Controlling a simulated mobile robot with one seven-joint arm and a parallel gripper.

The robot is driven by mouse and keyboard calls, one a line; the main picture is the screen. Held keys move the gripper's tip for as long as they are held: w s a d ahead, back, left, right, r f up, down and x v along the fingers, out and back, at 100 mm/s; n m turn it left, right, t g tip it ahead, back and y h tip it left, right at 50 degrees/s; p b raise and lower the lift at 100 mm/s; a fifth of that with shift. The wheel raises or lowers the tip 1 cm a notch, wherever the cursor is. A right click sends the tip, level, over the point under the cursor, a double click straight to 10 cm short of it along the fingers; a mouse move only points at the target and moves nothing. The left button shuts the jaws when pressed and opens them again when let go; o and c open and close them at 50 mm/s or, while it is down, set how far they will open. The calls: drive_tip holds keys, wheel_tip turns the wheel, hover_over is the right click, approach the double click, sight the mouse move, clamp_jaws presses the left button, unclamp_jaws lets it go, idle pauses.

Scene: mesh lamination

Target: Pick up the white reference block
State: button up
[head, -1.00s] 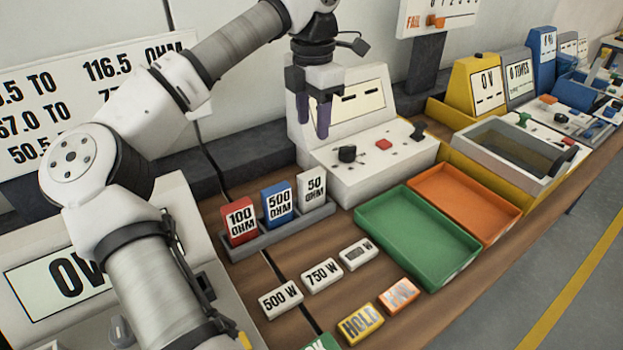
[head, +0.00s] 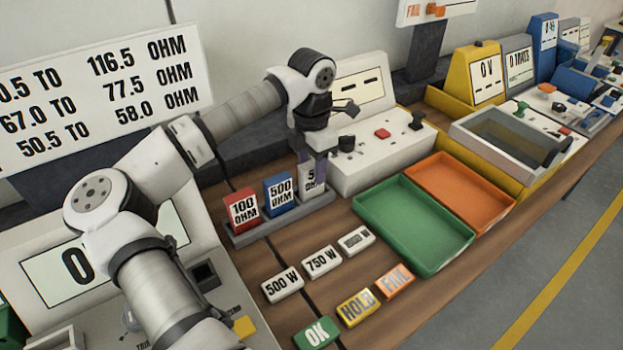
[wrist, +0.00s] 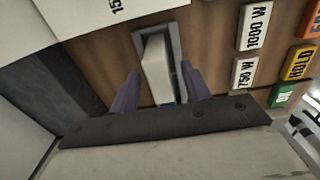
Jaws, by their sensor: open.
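The white reference block (head: 311,187), marked 50 with OHM partly covered, stands upright in the right slot of a grey rack. My gripper (head: 314,170) is above and around it, with one purple finger on either side. In the wrist view the block's pale top (wrist: 157,62) lies between the two open fingers (wrist: 160,90), with a gap visible at each side. The block is not held. Part of its label is hidden behind a finger in the head view.
A blue 500 OHM block (head: 279,194) and a red 100 OHM block (head: 242,210) stand to the left in the same rack (head: 262,232). A white meter console (head: 380,160) is close behind. Green (head: 415,225) and orange (head: 460,190) trays lie to the right.

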drive_tip(key=shift+f, duration=0.25)
clamp_jaws()
drive_tip(key=shift+r, duration=0.15)
